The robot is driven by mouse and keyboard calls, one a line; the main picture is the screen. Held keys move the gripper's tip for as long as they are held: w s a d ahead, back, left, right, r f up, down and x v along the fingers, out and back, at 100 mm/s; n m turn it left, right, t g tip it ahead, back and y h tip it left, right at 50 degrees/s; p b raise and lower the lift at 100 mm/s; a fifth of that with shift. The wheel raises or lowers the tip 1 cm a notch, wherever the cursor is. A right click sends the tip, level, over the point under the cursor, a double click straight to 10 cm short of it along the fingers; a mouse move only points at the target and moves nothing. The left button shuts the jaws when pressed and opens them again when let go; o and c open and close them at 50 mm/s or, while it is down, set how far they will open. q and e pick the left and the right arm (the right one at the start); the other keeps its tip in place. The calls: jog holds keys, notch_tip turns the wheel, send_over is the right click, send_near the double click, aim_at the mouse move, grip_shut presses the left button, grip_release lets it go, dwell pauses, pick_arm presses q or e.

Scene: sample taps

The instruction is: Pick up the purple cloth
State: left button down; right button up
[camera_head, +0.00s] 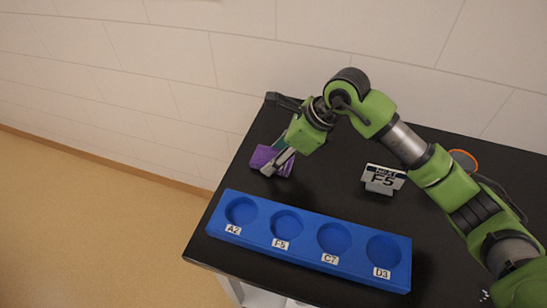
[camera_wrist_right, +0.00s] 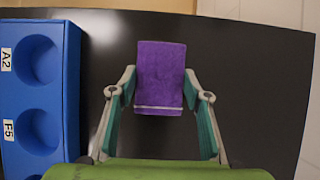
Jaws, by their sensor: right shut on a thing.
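The purple cloth (camera_head: 262,156) is a folded pad near the back left edge of the black table. My right gripper (camera_head: 275,166) reaches down to it from the right and partly covers it in the head view. In the right wrist view the cloth (camera_wrist_right: 160,72) has a pale stripe near its close end. There the fingertips of my right gripper (camera_wrist_right: 160,86) stand on either side of the cloth, shut on it. I cannot tell whether the cloth is clear of the tabletop. My left gripper is not in view.
A blue rack (camera_head: 309,262) with round wells labelled A2, F5, C7 and D3 lies along the table's front. A small sign reading NEXT F5 (camera_head: 383,180) stands behind it. An orange ring (camera_head: 464,157) shows behind my right arm. A wall (camera_head: 180,60) rises behind the table.

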jog(key=shift+r+p, duration=0.55)
jog(key=shift+p, duration=0.2)
jog(key=r, duration=0.1)
jog(key=r+p, duration=0.2)
jog(key=shift+s+r, duration=0.25)
jog(key=shift+r, duration=0.15)
jog(key=s+r+p, duration=0.3)
jog(key=s+r, duration=0.5)
jog(key=s, duration=0.5)
jog(key=shift+s+a+r, duration=0.25)
jog(key=shift+a, duration=0.2)
jog(key=shift+o, duration=0.2)
jog(key=shift+c, duration=0.6)
